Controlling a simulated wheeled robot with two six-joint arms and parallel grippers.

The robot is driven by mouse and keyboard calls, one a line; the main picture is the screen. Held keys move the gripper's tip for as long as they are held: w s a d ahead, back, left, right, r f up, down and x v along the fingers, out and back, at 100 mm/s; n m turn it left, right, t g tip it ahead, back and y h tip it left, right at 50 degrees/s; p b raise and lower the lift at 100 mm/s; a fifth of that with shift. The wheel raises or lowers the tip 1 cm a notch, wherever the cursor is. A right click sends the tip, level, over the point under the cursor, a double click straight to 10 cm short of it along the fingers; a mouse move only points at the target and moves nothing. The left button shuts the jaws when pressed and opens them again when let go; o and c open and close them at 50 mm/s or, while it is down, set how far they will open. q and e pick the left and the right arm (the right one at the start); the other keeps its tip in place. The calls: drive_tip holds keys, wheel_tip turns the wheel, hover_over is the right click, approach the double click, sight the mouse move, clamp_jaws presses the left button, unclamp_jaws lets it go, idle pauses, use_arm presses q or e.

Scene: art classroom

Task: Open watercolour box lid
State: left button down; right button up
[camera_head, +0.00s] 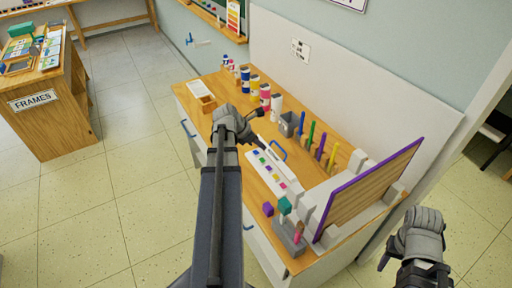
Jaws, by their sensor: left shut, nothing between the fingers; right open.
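The watercolour box (262,178) is a long white box on the wooden table, with a row of coloured paint pans showing. A white panel (282,163) with a blue handle (278,147) lies along its far side; it looks like the lid, off the pans, but its exact angle is hard to tell. My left gripper (252,115) is shut and empty, above the table just beyond the box's far left end; my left arm passes left of the box. My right gripper (408,245) is open, off the table's right end, far from the box.
Paint bottles (265,97) and a grey cup (287,124) stand behind the box. Upright coloured markers (311,135) and a purple-edged board (372,185) stand to the right. Small blocks (268,209) and a grey holder (289,237) sit near the front right. A FRAMES desk (50,125) is left.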

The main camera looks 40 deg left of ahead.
sight(273, 155)
use_arm(q)
drive_tip(key=shift+w+d+f+b, duration=0.25)
drive_tip(key=shift+w+f+b, duration=0.25)
drive_tip(key=shift+w, duration=0.45)
drive_tip(key=shift+w+d+f+b, duration=0.3)
drive_tip(key=shift+w+f, duration=0.35)
drive_tip(key=shift+w, duration=0.25)
drive_tip(key=shift+w+d+f+b, duration=0.25)
drive_tip(key=shift+w+f+b, duration=0.25)
drive_tip(key=shift+w, duration=0.45)
use_arm(e)
wheel_tip(273, 155, down, 3)
drive_tip(key=shift+f, duration=0.2)
